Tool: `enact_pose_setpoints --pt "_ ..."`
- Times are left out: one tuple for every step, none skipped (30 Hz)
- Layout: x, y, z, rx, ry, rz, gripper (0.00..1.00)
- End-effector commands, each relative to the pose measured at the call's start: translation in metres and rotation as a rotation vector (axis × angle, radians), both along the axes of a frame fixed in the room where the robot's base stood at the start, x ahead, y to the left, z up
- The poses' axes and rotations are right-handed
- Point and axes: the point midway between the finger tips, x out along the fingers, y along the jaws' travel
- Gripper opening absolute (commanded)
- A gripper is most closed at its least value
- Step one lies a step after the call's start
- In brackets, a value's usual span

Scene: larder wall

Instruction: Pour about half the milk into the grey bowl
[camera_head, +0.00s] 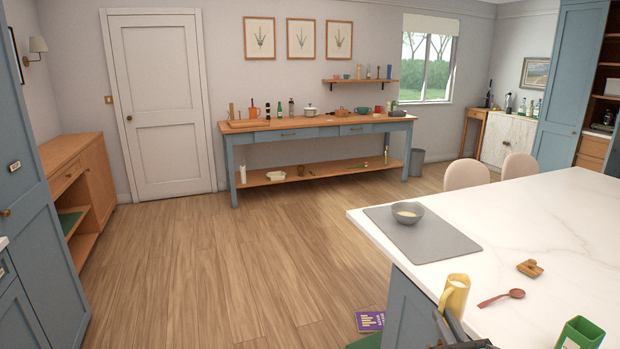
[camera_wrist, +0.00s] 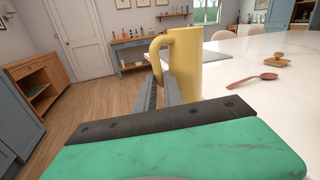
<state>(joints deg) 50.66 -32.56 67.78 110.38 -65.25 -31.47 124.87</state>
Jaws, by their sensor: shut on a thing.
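The yellow jug (camera_head: 457,295) is at the near left edge of the white worktop, and it also shows in the wrist view (camera_wrist: 186,65). It looks close to upright. Its mouth shows a pale inside, but I cannot make out a milk level. My gripper (camera_wrist: 160,85) is shut on the jug's handle, at the jug's left side. I cannot tell whether the jug's base touches the worktop. The grey bowl (camera_head: 409,221) stands upright on a grey mat (camera_head: 440,243), beyond the jug, with something cream-coloured inside.
A wooden piece (camera_head: 530,268), a red-brown spoon (camera_head: 502,298) and a green box (camera_head: 580,334) lie on the worktop (camera_head: 545,215) right of the jug. Two pale chairs (camera_head: 467,174) stand behind it. The worktop between jug and mat is clear. A purple book (camera_head: 370,321) is low beside the island.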

Motion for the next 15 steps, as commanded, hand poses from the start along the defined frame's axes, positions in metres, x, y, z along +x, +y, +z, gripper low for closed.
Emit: enact_pose_setpoints --pt "0.004 0.017 -0.002 0.001 -0.001 0.034 0.0" --pt "0.005 0.026 -0.006 0.002 -0.001 0.051 0.0" --pt "0.006 0.038 -0.01 0.001 -0.002 0.074 0.0" --pt "0.007 0.046 -0.011 0.0 -0.002 0.09 0.0" --pt "0.008 0.055 -0.014 0.001 -0.002 0.106 0.0" --pt "0.008 0.066 -0.015 0.0 -0.002 0.128 0.0" --pt "0.009 0.074 -0.016 0.0 -0.003 0.143 0.0" --pt "0.01 0.082 -0.016 -0.001 -0.004 0.16 0.0" --pt "0.01 0.092 -0.015 -0.001 -0.003 0.18 0.0" --pt "0.011 0.099 -0.014 -0.002 -0.004 0.196 0.0" --pt "0.012 0.105 -0.012 -0.002 -0.004 0.209 0.0" --pt "0.012 0.113 -0.011 -0.002 -0.004 0.226 0.0" --pt "0.013 0.118 -0.01 -0.002 -0.004 0.237 0.0" --pt "0.013 0.123 -0.009 -0.002 -0.005 0.248 0.0" --pt "0.013 0.129 -0.008 -0.002 -0.004 0.26 0.0"
